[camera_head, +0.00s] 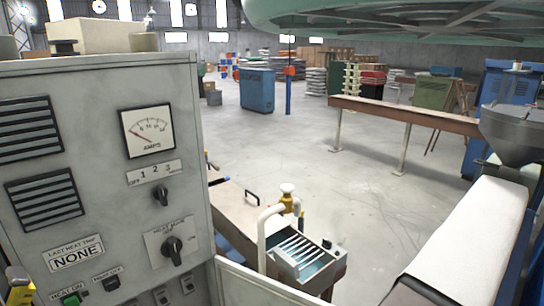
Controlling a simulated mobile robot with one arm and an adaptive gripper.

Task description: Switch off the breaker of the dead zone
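A grey control cabinet (100,130) fills the left side. It carries an ammeter (148,131) with its needle toward the low end, on the left. Below it are a plate (155,172) marked with 1 2 3 and a small black rotary knob (160,195). A larger black knob (173,249) sits lower on its own plate. A label (76,254) reads LAST HEAT TRIP NONE. Small switch-like plates (188,284) show at the bottom edge, partly cut off; I cannot tell their positions or any zone marking.
A green button (71,300) and a black button (110,284) sit low on the cabinet. Right of it stand a bench with a slatted metal tray (300,255) and a yellow valve (287,198). A metal hopper (515,133) is at right. The middle floor is clear.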

